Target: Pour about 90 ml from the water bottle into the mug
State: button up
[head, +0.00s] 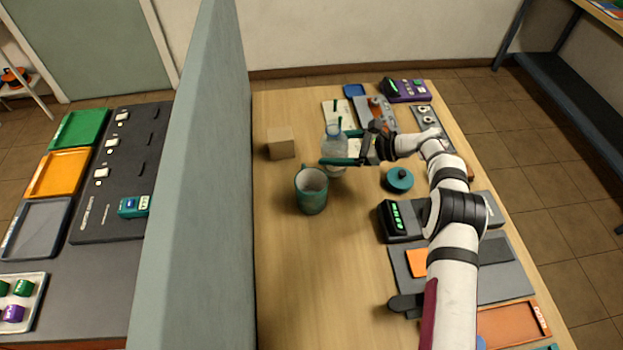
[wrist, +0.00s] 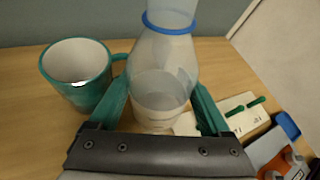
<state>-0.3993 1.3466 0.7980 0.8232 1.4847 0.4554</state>
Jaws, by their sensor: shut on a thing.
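The water bottle (head: 334,145) is clear, with a blue ring at its neck and water in its lower part. My gripper (head: 342,162) is shut on it, with a teal finger on each side. In the wrist view the bottle (wrist: 165,65) stands about upright between the fingers (wrist: 163,108). I cannot tell whether its base touches the table. The teal mug (head: 311,190) stands upright on the table, nearer the head camera than the bottle and a little to its left. In the wrist view the mug (wrist: 78,75) is left of the bottle, its handle towards it. Its pale inside looks empty.
A cardboard-brown box (head: 281,143) stands left of the bottle. A tall grey-green partition (head: 205,180) runs along the table's left side. The wooden table (head: 320,280) is clear in front of the mug.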

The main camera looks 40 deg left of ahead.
aim_at(344, 143)
jog(key=n+t, duration=0.1)
jog(key=s+n+t, duration=0.1)
jog(key=n+t, duration=0.1)
jog(key=shift+f+n, duration=0.1)
jog(key=shift+n, duration=0.2)
jog(key=shift+w+r+n+t, duration=0.2)
jog(key=shift+r+n+t, duration=0.1)
jog(key=shift+r+t, duration=0.1)
jog(key=shift+w+f+n+t+y, duration=0.35)
jog(key=shift+n+t, duration=0.15)
jog(key=shift+n, duration=0.1)
jog(key=shift+w+r+n+t, duration=0.3)
jog(key=shift+r+n+t, duration=0.15)
jog(key=shift+n, duration=0.15)
jog(key=shift+w+r+n+t+y, duration=0.15)
jog(key=shift+r+n+t+y, duration=0.1)
jog(key=shift+r+n+t, duration=0.3)
jog(key=shift+s+n, duration=0.25)
jog(key=shift+n, duration=0.1)
jog(key=shift+s+t+y, duration=0.2)
jog(key=shift+t+y, duration=0.1)
jog(key=shift+r+n+t+p, duration=0.3)
jog(key=shift+r+n, duration=0.3)
jog(key=shift+n, duration=0.1)
jog(key=shift+w, duration=0.3)
